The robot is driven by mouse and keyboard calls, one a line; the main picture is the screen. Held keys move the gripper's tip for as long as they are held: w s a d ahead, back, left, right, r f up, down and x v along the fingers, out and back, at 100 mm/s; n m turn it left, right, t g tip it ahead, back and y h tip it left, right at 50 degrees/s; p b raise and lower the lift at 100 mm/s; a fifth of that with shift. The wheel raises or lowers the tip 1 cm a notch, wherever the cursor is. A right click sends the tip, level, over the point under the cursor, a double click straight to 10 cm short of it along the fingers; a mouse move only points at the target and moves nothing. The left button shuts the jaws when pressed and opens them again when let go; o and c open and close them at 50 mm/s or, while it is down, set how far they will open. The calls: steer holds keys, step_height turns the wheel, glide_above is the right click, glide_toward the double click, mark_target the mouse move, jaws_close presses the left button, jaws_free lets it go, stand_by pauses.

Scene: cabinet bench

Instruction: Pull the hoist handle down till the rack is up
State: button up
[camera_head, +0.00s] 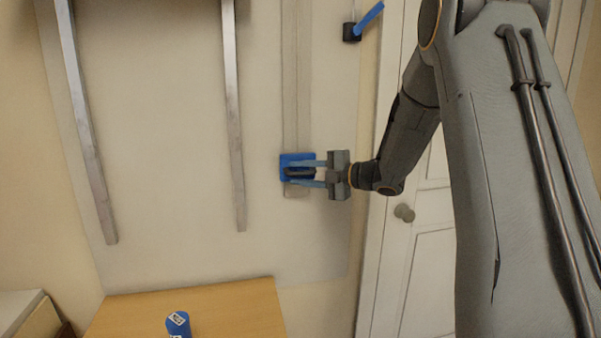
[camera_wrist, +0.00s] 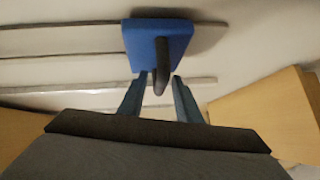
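The hoist handle is a black grip (camera_head: 299,173) on a blue block (camera_head: 284,160), low on a pale vertical track (camera_head: 296,80) on the wall. In the wrist view the black grip (camera_wrist: 161,70) sticks out from the blue block (camera_wrist: 140,40) toward me. My gripper (camera_head: 308,174) reaches it from the right, one finger above the grip and one below. In the wrist view my fingertips (camera_wrist: 159,78) stand either side of the grip with gaps, so my gripper looks open around it. The rack itself cannot be made out.
Two grey metal rails (camera_head: 232,110) run down the wall at left. A small blue lever (camera_head: 369,17) sits above right. A white door with a round knob (camera_head: 404,212) is at right. A wooden table (camera_head: 235,312) below holds a blue can (camera_head: 178,325).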

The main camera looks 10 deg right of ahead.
jaws_close()
steer(key=shift+f, duration=0.2)
steer(key=shift+f+b, duration=0.75)
steer(key=shift+b, duration=0.05)
jaws_free()
steer(key=shift+r, duration=0.1)
